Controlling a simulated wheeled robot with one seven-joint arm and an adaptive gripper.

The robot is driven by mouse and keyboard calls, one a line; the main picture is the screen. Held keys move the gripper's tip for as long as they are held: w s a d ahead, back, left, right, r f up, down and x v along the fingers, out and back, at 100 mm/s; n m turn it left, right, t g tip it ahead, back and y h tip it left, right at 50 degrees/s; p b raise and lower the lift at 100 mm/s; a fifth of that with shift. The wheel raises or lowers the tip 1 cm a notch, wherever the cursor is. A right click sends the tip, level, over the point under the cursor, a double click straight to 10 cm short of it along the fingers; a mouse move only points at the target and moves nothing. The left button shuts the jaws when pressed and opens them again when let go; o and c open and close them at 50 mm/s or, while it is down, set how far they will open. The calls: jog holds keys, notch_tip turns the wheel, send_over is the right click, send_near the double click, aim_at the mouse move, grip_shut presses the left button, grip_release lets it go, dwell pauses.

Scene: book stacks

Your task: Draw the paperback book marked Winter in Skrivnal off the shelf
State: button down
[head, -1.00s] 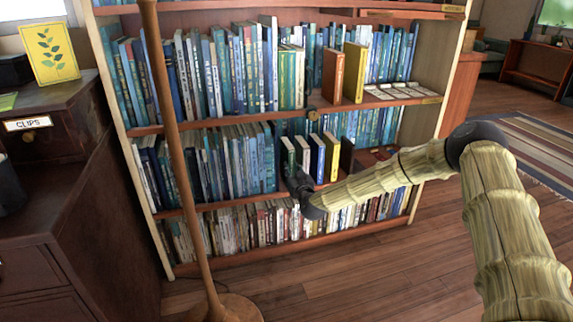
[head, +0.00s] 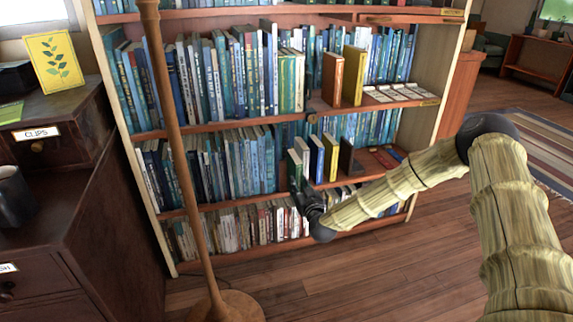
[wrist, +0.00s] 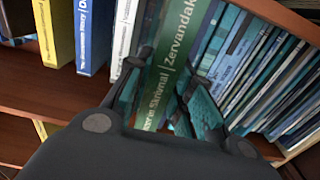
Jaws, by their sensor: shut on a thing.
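The green paperback (wrist: 170,62) has white spine letters; in the wrist view I read "Skrivnal" and "Zervandak", with part of the title cut off. It stands between the two fingers of my gripper (wrist: 166,84), which is shut on it. In the head view the green book (head: 294,166) is at the left end of a short row on the middle shelf, and it sticks out a little in front of the white book (head: 303,152). My gripper (head: 298,190) is at its lower front, partly hiding it.
To the right of the white book stand a blue book (head: 317,158), a yellow book (head: 331,158) and a dark one (head: 347,158). Many blue-green books (head: 235,160) fill the shelf to the left. A wooden pole (head: 175,130) stands in front of the bookcase.

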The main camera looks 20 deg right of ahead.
jog(key=shift+s+d+p, duration=0.1)
jog(key=shift+s+p, duration=0.75)
jog(key=shift+s, duration=1.45)
